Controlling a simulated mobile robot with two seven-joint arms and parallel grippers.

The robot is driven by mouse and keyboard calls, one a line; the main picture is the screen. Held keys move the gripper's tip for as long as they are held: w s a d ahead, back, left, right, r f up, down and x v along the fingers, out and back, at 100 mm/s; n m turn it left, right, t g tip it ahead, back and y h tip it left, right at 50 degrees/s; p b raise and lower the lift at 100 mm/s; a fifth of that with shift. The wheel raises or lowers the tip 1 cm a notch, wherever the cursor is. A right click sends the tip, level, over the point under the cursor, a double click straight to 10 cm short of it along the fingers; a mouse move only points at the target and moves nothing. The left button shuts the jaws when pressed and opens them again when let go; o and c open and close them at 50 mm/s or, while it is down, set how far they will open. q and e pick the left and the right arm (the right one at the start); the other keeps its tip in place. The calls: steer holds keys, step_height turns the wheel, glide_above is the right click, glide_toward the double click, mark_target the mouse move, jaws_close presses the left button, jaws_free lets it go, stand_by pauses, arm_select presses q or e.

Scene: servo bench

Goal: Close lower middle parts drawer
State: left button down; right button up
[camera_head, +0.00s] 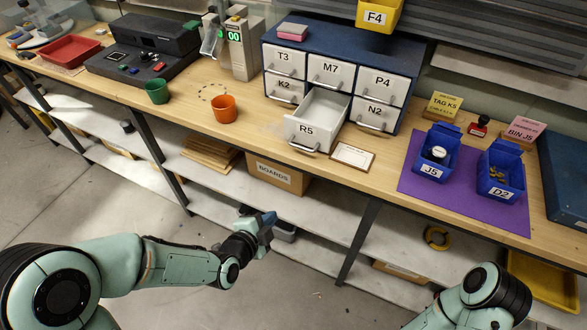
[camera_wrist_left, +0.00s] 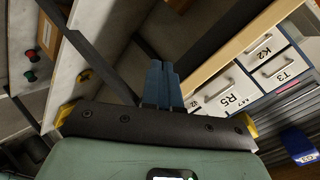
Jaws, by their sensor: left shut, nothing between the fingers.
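The lower middle drawer, labelled R5 (camera_head: 306,130), is pulled out of the blue parts cabinet (camera_head: 318,33) and looks empty inside. The other drawers, such as M7 (camera_head: 330,70) and N2 (camera_head: 374,111), are shut. My left gripper (camera_head: 268,220) is shut and empty, below and in front of the bench edge, apart from the drawer. In the left wrist view its blue fingers (camera_wrist_left: 162,84) are together, and the R5 front (camera_wrist_left: 230,95) is to their right. My right arm shows at the lower right of the head view, but its gripper is out of frame.
A framed card (camera_head: 352,156) lies on the bench right of the open drawer. An orange cup (camera_head: 223,109) and a green cup (camera_head: 157,91) stand to its left. Blue bins J5 (camera_head: 436,152) and D2 (camera_head: 502,170) stand on a purple mat (camera_head: 412,185). A BOARDS box (camera_head: 277,174) is on the shelf below.

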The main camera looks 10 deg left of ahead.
arm_select(q)
step_height(320, 180, up, 10)
steer(key=m+t+h+b, duration=0.1)
steer(key=m+t+b, duration=0.1)
steer(key=m+t, duration=0.3)
steer(key=shift+m+g, duration=0.4)
steer(key=shift+g, duration=0.1)
steer(key=shift+r+x, duration=0.3)
steer(key=shift+x, duration=1.95)
steer(key=shift+r+x, duration=0.25)
steer(key=shift+x, duration=2.05)
steer(key=shift+r+x, duration=0.3)
steer(key=shift+x, duration=1.95)
arm_select(e)
steer(key=shift+f, duration=1.5)
arm_select(q)
steer(key=shift+w, duration=0.15)
